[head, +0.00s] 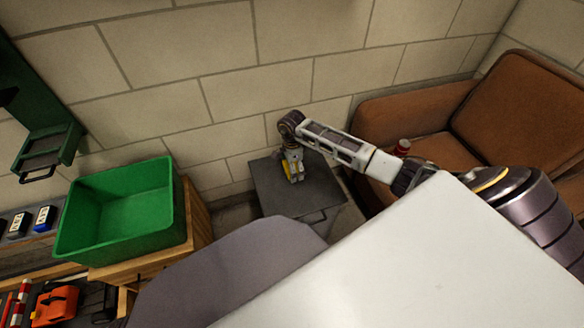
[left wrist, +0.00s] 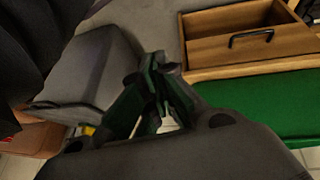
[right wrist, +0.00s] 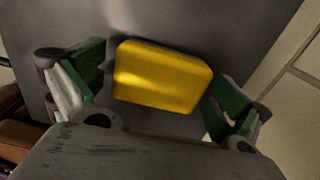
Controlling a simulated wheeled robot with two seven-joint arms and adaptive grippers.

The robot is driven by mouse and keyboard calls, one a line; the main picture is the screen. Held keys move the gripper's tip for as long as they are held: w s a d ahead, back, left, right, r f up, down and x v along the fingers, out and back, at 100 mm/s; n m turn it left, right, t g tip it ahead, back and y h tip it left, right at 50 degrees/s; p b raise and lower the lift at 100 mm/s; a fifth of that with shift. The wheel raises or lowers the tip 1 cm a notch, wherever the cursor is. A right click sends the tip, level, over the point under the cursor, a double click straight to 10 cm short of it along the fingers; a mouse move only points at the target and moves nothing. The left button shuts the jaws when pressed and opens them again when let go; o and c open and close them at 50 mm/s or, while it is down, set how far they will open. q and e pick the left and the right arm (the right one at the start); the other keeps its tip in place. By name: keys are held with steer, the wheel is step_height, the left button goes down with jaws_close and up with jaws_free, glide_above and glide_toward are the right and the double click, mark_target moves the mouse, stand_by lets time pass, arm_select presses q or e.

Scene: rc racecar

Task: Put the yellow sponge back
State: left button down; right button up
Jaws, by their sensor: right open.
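The yellow sponge (right wrist: 162,76) lies flat on the dark grey top of a small cabinet (head: 265,185). In the head view, only a yellow sliver of it (head: 285,167) shows beside my right gripper (head: 293,170), which points down over the cabinet top. In the right wrist view, my right gripper (right wrist: 160,92) is open, with one green-padded finger on each side of the sponge. The sponge's lower edge is near the gripper's palm; firm contact cannot be told. My left gripper (left wrist: 160,72) shows in its wrist view with its fingertips together and nothing seen between them; it is out of the head view.
A green bin (head: 73,225) stands on a wooden cabinet left of the grey one. An open wooden drawer (left wrist: 212,57) shows in the left wrist view. A brick wall is behind.

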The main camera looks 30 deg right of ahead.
step_height(320, 180, up, 10)
steer(key=p, duration=0.2)
steer(key=shift+r+p, duration=0.15)
steer(key=shift+p, duration=0.25)
arm_select(q)
step_height(320, 180, up, 6)
steer(key=a+g+y, duration=0.1)
steer(key=a, duration=0.1)
steer(key=shift+s, duration=0.45)
arm_select(e)
steer(key=shift+r, duration=0.85)
